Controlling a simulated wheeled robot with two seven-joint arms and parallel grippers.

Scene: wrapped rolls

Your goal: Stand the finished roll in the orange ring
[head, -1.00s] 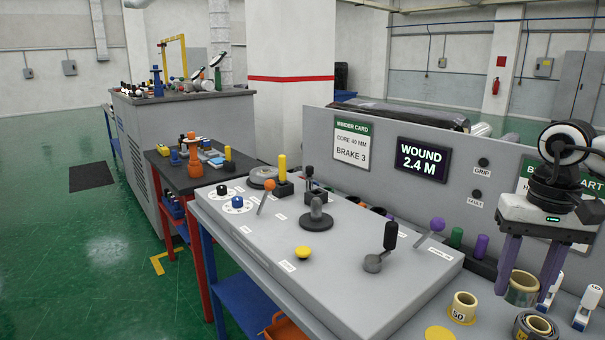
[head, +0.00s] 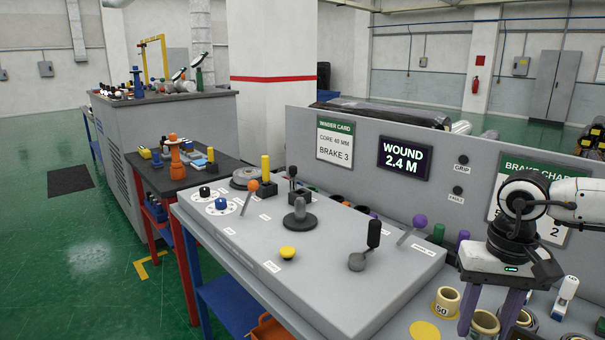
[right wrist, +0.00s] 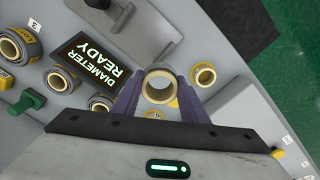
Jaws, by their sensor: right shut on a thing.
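My right gripper (head: 488,318) has purple fingers and is shut on a cream-and-olive wrapped roll (head: 485,322) low at the right of the head view. In the right wrist view the held roll (right wrist: 158,72) sits between the fingers, its round core opening facing the camera. A thin yellow-orange edge (right wrist: 154,115) shows near the roll, partly hidden; I cannot tell whether it is the orange ring. No orange ring stands out clearly in the head view. My left gripper is not in view.
A small roll marked 50 (head: 447,302) stands just left of the gripper, with a flat yellow disc (head: 425,330) in front. More rolls surround the fingers. A grey control panel (head: 330,285) with levers lies left. A display (head: 405,159) stands behind.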

